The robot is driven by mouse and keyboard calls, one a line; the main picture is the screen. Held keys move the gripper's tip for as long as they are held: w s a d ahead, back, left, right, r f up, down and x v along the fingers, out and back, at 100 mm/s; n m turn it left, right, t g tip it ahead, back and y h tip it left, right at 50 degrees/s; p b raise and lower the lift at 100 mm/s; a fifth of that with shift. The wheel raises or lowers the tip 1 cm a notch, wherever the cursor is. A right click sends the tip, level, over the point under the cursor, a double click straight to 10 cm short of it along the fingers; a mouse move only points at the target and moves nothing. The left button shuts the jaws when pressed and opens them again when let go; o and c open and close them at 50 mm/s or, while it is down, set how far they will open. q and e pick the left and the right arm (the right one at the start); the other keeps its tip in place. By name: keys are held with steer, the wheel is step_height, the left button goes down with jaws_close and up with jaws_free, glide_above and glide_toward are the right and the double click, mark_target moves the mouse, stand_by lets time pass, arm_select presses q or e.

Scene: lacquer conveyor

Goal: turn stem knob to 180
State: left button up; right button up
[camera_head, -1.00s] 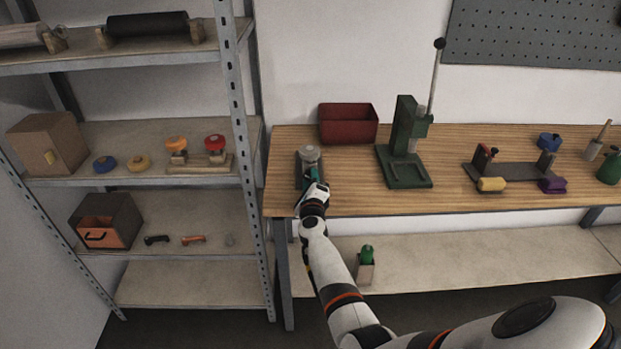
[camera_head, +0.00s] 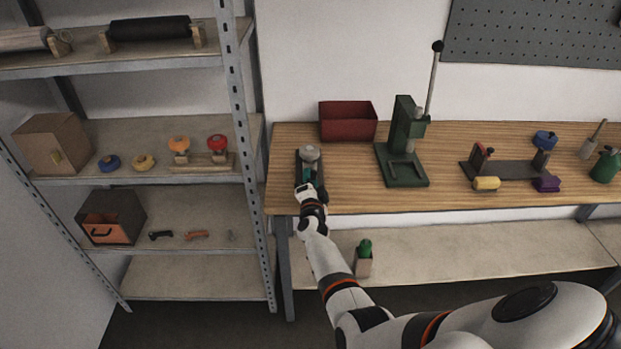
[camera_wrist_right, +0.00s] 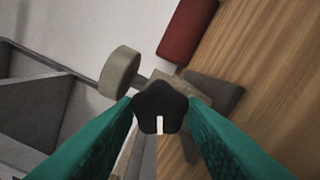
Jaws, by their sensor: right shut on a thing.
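The stem knob (camera_wrist_right: 159,108) is a black, lobed knob with a white mark on its face. In the right wrist view the mark points toward the bottom of the picture. My right gripper (camera_wrist_right: 160,118) has its two green fingers shut on the knob, one on each side. In the head view the right gripper (camera_head: 306,178) is at the front of a small dark fixture (camera_head: 298,160) at the bench's left end, and it hides the knob there. A grey round wheel (camera_wrist_right: 120,73) sits behind the knob on the fixture. My left gripper is not in view.
A red bin (camera_head: 348,122) stands behind the fixture, and a green lever press (camera_head: 404,150) is to its right on the wooden bench (camera_head: 340,195). A metal shelf unit (camera_head: 240,110) stands close on the left. The bench between fixture and press is clear.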

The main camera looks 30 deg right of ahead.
steer(key=n+p, duration=0.1)
steer(key=n, duration=0.5)
steer(key=shift+r+p, duration=0.2)
steer(key=shift+p, duration=0.15)
steer(key=n, duration=0.6)
steer(key=shift+p, duration=0.4)
steer(key=shift+n, duration=0.3)
steer(key=o, duration=1)
steer(key=shift+w+f, duration=0.1)
steer(key=shift+f, duration=0.05)
steer(key=p+v, duration=0.8)
steer(key=v, duration=0.4)
